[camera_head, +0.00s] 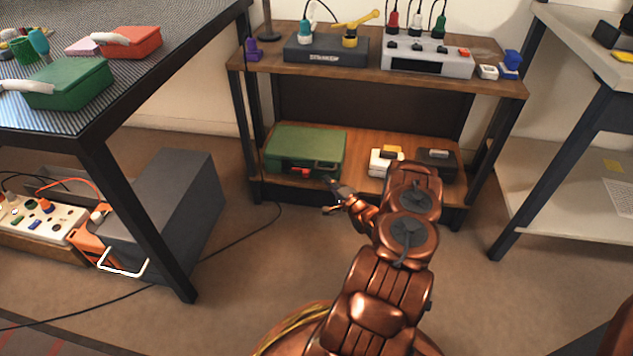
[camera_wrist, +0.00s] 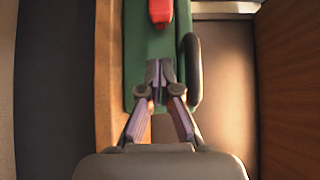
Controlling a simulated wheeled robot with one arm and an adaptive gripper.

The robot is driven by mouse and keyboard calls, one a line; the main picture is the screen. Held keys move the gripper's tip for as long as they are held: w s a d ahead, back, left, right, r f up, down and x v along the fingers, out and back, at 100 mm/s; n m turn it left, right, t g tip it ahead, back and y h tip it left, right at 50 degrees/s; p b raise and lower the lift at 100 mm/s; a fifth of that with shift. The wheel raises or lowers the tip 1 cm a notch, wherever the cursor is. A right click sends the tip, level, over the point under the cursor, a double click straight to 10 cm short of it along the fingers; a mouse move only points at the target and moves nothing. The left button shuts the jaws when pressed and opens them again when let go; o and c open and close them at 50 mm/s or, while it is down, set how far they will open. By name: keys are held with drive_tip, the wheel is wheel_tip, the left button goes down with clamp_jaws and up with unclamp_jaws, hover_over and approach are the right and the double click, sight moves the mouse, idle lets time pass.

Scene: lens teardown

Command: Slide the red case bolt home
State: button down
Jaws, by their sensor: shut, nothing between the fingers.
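The green case (camera_head: 306,146) lies on the lower shelf of the wooden rack, and its front face shows in the wrist view (camera_wrist: 136,45). The red bolt (camera_head: 300,170) sits on the case's front; it also shows at the top of the wrist view (camera_wrist: 160,12). My gripper (camera_head: 333,184) is in front of the case, to the right of the bolt. In the wrist view my gripper (camera_wrist: 159,70) is shut and empty, its fingertips over the green face and apart from the bolt. The bolt's far end is cut off by the frame edge there.
The case's black handle (camera_wrist: 193,70) is just right of my fingertips. A white box (camera_head: 380,162) and a black box (camera_head: 437,163) stand right of the case on the lower shelf (camera_head: 362,180). The upper shelf (camera_head: 376,78) is above. Floor in front is mostly free.

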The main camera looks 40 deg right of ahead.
drive_tip(key=shift+w+a+b, duration=0.25)
drive_tip(key=shift+w+a, duration=0.1)
drive_tip(key=shift+w, duration=0.35)
drive_tip(key=shift+w+a+b, duration=0.3)
drive_tip(key=shift+w+a, duration=0.05)
drive_tip(key=shift+w, duration=0.4)
drive_tip(key=shift+w+a+b, duration=0.25)
drive_tip(key=shift+w+a, duration=0.1)
drive_tip(key=shift+w, duration=0.35)
